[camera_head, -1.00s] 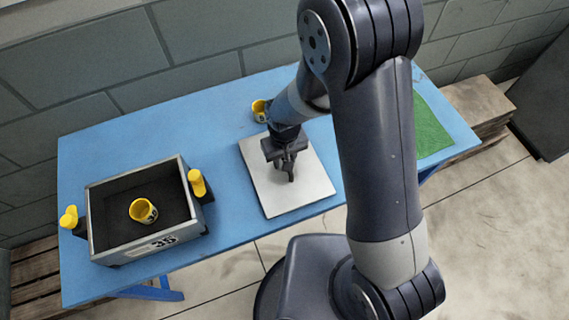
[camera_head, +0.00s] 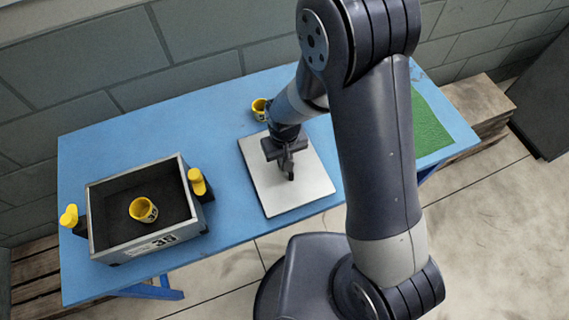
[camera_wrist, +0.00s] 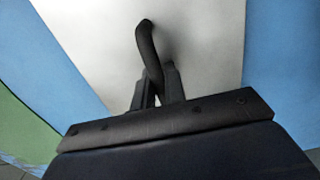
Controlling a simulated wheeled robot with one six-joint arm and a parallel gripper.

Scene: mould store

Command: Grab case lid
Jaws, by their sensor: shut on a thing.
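The case lid (camera_head: 308,196) is a flat light-grey plate lying on the blue table, right of the open case. It also shows in the wrist view (camera_wrist: 200,50), with a dark curved handle (camera_wrist: 148,45) standing up from it. My gripper (camera_head: 287,165) is over the middle of the lid. Its fingers (camera_wrist: 158,85) are shut on the handle. The case (camera_head: 101,230) is a grey open box with a dark lining at the left of the table. A yellow ring-shaped part (camera_head: 144,211) sits inside it.
Yellow-topped clamps (camera_head: 199,183) stand at the case's left and right sides. Another yellow part (camera_head: 259,107) is on the table behind the lid, close to my arm. A green mat (camera_head: 430,128) lies at the right end. The blue table (camera_head: 110,150) is bare behind the case.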

